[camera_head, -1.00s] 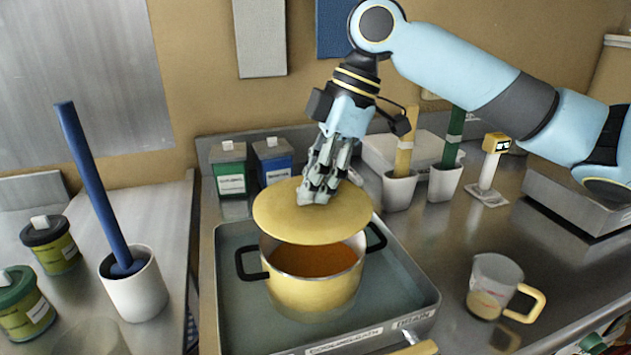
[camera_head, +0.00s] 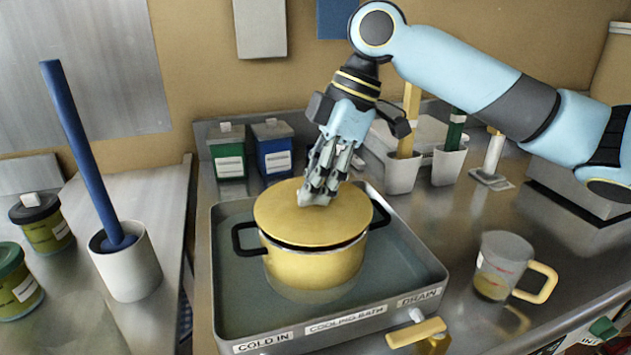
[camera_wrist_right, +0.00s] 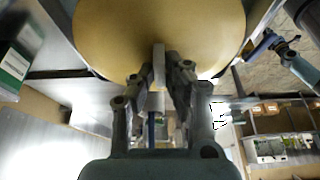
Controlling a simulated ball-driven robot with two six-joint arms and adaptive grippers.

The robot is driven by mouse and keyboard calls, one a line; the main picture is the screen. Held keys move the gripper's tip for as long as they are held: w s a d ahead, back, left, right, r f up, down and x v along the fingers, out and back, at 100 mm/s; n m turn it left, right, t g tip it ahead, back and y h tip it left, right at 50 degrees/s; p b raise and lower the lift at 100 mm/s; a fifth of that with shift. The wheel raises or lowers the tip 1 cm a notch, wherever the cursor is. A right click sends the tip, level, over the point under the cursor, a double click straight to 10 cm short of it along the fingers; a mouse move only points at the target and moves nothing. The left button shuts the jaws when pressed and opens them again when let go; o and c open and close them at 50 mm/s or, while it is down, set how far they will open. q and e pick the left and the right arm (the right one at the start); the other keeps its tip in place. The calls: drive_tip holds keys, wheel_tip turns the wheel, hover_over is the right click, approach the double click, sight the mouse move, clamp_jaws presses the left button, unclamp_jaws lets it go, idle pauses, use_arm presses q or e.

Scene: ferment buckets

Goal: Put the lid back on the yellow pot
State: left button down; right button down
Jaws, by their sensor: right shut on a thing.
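The yellow pot (camera_head: 314,269) with two black side handles stands in the grey cooling bath tray (camera_head: 235,315). Its round yellow lid (camera_head: 285,222) lies over the pot's mouth, with a thin dark gap showing along the front of the rim. I cannot tell whether it is fully seated. My right gripper (camera_head: 318,192) is shut on the lid's knob, which the fingers mostly hide in the head view. In the right wrist view the lid (camera_wrist_right: 160,30) fills the top, and a pale knob sits between the fingers (camera_wrist_right: 158,75). My left gripper is not in view.
A measuring jug (camera_head: 497,268) stands right of the tray. A white holder (camera_head: 128,270) with a blue-handled tool is at left. Green (camera_head: 227,155) and blue (camera_head: 273,155) containers stand behind the bath. A yellow tap handle (camera_head: 416,332) is at the front.

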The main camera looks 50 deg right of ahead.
drive_tip(key=shift+p, duration=0.6)
idle(0.7)
drive_tip(key=shift+f, duration=0.1)
idle(1.0)
drive_tip(key=shift+p, duration=0.5)
idle(0.4)
drive_tip(key=c, duration=0.8)
unclamp_jaws()
wheel_tip(320, 180, up, 7)
drive_tip(key=p, duration=0.7)
